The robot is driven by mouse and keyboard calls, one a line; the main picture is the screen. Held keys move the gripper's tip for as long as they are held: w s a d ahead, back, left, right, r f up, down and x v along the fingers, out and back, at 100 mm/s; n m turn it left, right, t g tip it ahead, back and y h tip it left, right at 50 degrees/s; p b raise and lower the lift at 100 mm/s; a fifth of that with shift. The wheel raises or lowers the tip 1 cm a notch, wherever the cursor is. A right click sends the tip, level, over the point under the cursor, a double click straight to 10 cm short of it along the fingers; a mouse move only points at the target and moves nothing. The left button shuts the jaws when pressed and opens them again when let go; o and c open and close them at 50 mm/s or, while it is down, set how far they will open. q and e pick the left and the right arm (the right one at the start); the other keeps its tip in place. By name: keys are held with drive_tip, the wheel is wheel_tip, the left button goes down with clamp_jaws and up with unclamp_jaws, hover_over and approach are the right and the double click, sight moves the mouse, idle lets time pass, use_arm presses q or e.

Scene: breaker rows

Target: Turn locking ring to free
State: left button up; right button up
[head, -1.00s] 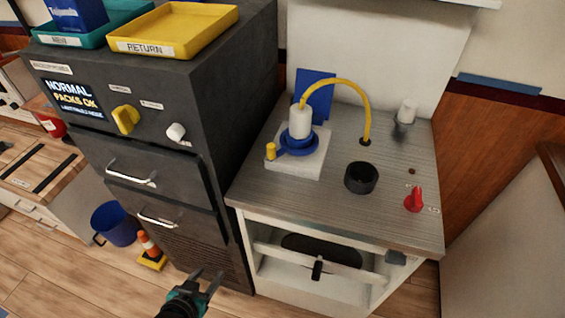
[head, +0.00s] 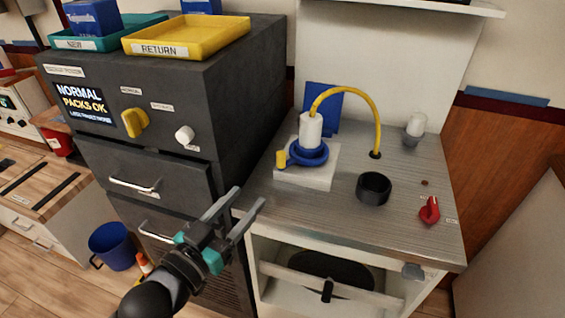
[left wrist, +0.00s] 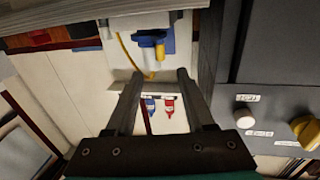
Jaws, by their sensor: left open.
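The locking ring (head: 309,154) is a blue collar around the foot of a white upright cylinder (head: 311,130). A yellow-tipped lever (head: 281,159) sticks out from it to the left. The ring sits on a white block (head: 307,177) on the grey counter, and a yellow hose (head: 377,110) arches from the cylinder's top into the counter. My left gripper (head: 238,206) is open and empty, in front of the counter's left front corner, below and left of the ring and apart from it. Its fingers (left wrist: 158,78) also show in the left wrist view. My right gripper is not in view.
A dark cabinet (head: 240,95) stands left of the counter, with a yellow knob (head: 135,122) and a white knob (head: 184,136). A black cup-like ring (head: 374,188) and a red knob (head: 430,210) are on the counter (head: 330,215). A blue panel (head: 324,100) stands behind the cylinder.

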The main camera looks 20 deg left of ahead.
sight(279, 164)
use_arm(q)
drive_tip(key=b+x, duration=0.1)
drive_tip(key=x, duration=0.9)
drive_tip(key=shift+w+b, duration=0.2)
drive_tip(key=shift+b, duration=0.2)
drive_tip(key=x, duration=0.2)
drive_tip(key=shift+w+d+b, duration=0.15)
drive_tip(key=shift+w+b, duration=0.15)
drive_tip(key=shift+w+d, duration=0.1)
drive_tip(key=shift+w, duration=0.3)
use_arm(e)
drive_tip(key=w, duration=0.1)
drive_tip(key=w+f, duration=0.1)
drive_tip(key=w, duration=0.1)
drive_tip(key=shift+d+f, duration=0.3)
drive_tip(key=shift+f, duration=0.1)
use_arm(q)
drive_tip(key=shift+c, duration=0.3)
clamp_jaws()
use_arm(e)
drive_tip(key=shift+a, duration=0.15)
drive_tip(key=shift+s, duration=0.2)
